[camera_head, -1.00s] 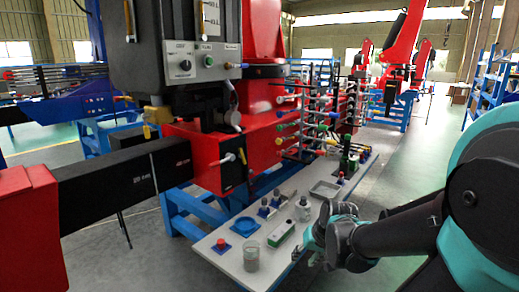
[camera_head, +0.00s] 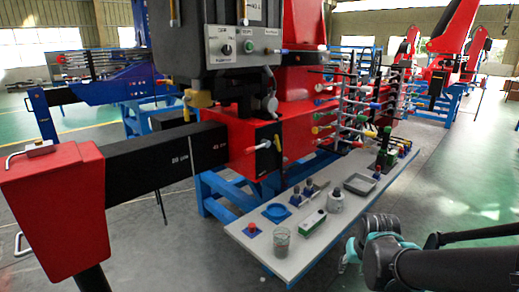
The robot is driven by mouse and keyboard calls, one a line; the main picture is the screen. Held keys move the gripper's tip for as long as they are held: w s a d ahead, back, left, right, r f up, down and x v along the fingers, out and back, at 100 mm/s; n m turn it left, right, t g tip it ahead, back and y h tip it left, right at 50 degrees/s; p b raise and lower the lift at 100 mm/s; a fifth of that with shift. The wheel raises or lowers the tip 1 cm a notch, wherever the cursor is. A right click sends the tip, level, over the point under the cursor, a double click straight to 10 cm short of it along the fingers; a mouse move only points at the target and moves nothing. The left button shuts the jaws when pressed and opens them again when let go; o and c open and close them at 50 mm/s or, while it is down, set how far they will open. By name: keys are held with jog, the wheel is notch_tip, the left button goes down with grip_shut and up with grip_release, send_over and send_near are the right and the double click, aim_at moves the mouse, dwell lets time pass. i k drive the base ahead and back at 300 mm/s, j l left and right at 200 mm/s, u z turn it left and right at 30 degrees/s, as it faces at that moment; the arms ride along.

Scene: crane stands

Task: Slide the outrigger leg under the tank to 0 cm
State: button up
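The black outrigger leg (camera_head: 135,174) runs left out of the red crane housing (camera_head: 237,140), below the dark tank (camera_head: 205,25). White marks on the leg read about 20 cm and, near the housing, 40 cm. A large red end block (camera_head: 58,205) caps its outer end, with a grey metal handle (camera_head: 32,149) on top. A T-shaped white-tipped lever (camera_head: 275,143) sits on the housing's black end plate.
A white bench (camera_head: 262,250) with a beaker (camera_head: 281,243), bottles, a blue dish (camera_head: 275,212) and a tray (camera_head: 360,183) stands between my arm and the housing. A rack of coloured levers (camera_head: 350,115) rises behind it.

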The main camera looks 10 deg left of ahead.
aim_at(59, 196)
jog(key=j+u, duration=0.2)
jog(key=u, duration=0.25)
jog(key=j+u, duration=0.15)
jog(key=u, duration=0.25)
jog(key=j+u, duration=0.2)
jog(key=u, duration=0.25)
jog(key=j+u, duration=0.15)
jog(key=u, duration=0.25)
jog(key=i+j, duration=0.35)
jog(key=j, duration=0.3)
jog(key=i+j, duration=0.2)
jog(key=k+l+z, duration=0.1)
jog(key=l, duration=0.25)
jog(key=k+l+z, duration=0.1)
jog(key=l, duration=0.25)
jog(key=k+l+z, duration=0.1)
jog(key=l, duration=0.25)
jog(key=k+l+z, duration=0.1)
jog(key=l, duration=0.25)
jog(key=k, duration=0.1)
